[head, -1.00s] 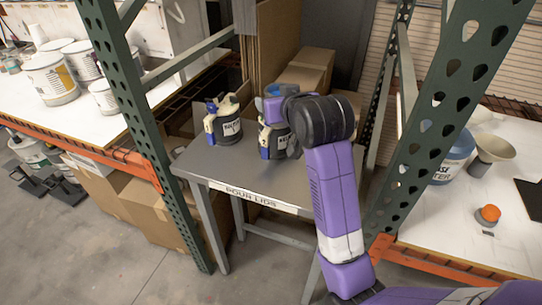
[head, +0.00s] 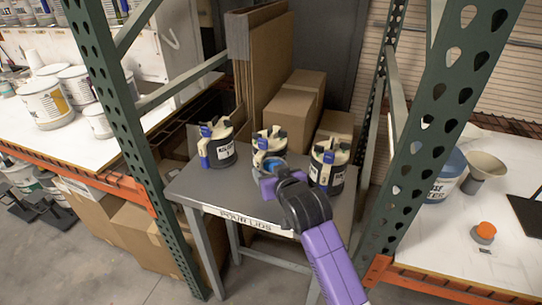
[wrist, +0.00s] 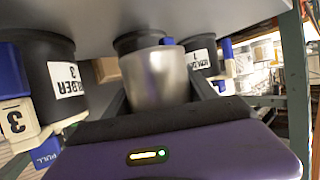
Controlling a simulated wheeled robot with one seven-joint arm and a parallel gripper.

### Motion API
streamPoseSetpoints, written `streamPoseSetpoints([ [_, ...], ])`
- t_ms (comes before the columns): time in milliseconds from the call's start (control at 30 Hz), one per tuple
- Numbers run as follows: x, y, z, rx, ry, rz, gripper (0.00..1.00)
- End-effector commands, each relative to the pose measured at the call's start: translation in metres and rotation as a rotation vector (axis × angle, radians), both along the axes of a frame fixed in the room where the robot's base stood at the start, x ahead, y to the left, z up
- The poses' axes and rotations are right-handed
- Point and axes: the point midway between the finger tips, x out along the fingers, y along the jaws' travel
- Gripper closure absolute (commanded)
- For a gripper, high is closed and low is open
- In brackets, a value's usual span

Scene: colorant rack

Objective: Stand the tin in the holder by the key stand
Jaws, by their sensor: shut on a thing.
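My gripper (head: 272,174) is shut on the tin, a plain silvery cylinder (wrist: 160,78) in the wrist view. It is held at the table (head: 250,200), in front of the middle black pot (head: 268,147). In the head view the tin is mostly hidden by my wrist. Black pots with cream-and-blue fittings stand on the table: left (head: 218,150), middle, and right (head: 329,172). In the wrist view, which looks inverted, labels read HOLDER 3 on the left pot (wrist: 40,65) and apparently HOLDER 1 on the right one (wrist: 201,55). I cannot pick out a key stand.
Green rack posts (head: 115,130) and (head: 440,130) flank the table. Cardboard boxes (head: 291,110) stand behind it. White shelves hold paint cans (head: 45,103) at left, and a funnel (head: 484,168) and orange-topped item (head: 485,232) at right.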

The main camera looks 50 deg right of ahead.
Motion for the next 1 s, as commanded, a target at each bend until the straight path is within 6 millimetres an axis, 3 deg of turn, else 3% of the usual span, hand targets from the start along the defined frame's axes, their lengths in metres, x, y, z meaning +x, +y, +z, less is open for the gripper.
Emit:
streamPoseSetpoints([
  [633,0.0,0.0,-0.059,-0.001,-0.001,0.0,0.88],
  [1000,0.0,0.0,-0.064,-0.002,-0.003,0.0,0.88],
])
